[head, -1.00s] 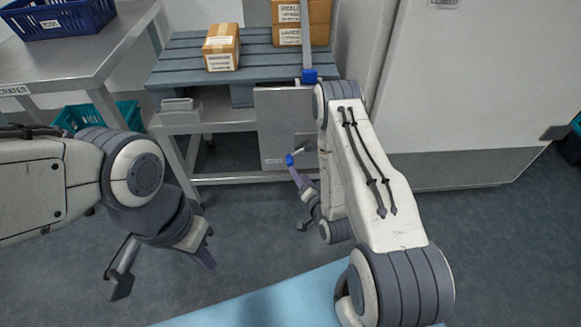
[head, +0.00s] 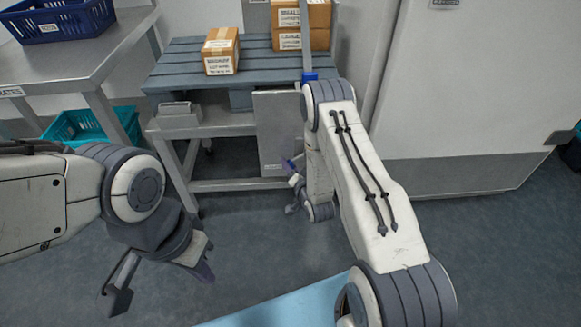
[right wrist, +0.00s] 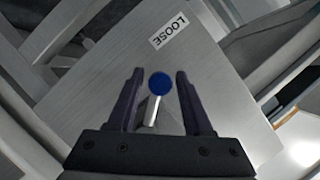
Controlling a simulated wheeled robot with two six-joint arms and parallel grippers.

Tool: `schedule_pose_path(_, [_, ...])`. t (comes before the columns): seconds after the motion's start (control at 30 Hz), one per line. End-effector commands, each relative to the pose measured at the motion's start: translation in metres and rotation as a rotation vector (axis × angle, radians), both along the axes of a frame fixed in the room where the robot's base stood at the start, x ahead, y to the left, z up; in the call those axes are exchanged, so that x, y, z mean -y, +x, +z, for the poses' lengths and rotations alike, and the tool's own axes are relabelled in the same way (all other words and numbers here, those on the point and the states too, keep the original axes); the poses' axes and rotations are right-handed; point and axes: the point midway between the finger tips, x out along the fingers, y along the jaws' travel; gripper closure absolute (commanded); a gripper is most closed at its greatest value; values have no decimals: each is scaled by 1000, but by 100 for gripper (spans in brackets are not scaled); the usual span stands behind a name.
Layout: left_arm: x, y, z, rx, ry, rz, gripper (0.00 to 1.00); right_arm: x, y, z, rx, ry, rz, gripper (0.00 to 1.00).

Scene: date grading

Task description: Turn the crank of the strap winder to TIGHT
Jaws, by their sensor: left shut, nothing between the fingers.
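The strap winder's grey panel (head: 278,125) stands against the front of the pallet bench. Its crank has a blue knob (right wrist: 160,83) on a silver rod (right wrist: 151,113). My right gripper (right wrist: 160,76) is open, with one dark finger on each side of the knob and a gap to both. A LOOSE label (right wrist: 168,30) shows on the panel, upside down in the right wrist view; no TIGHT label is visible. My left gripper (head: 158,285) hangs over the floor, shut and empty, away from the winder.
A slatted grey pallet (head: 185,70) on the bench carries cardboard boxes (head: 221,50). A metal table (head: 80,65) with a dark blue crate (head: 60,22) is at the left, and a teal crate (head: 90,125) sits below. A white cabinet (head: 470,90) stands right. Floor in front is clear.

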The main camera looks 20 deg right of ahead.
Motion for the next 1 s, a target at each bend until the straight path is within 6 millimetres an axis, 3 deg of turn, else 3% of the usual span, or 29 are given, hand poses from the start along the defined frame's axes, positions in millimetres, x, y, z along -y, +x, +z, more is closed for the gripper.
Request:
schedule_pose_path(0.03, [0, 0, 0, 0, 0, 0, 100, 0, 0, 0, 0, 0, 0, 73])
schedule_pose_path(0.1, [0, 0, 0, 0, 0, 0, 100, 0, 0, 0, 0, 0, 0, 100])
schedule_pose_path(1.0, [0, 0, 0, 0, 0, 0, 100, 1, -1, 0, -1, 0, -1, 100])
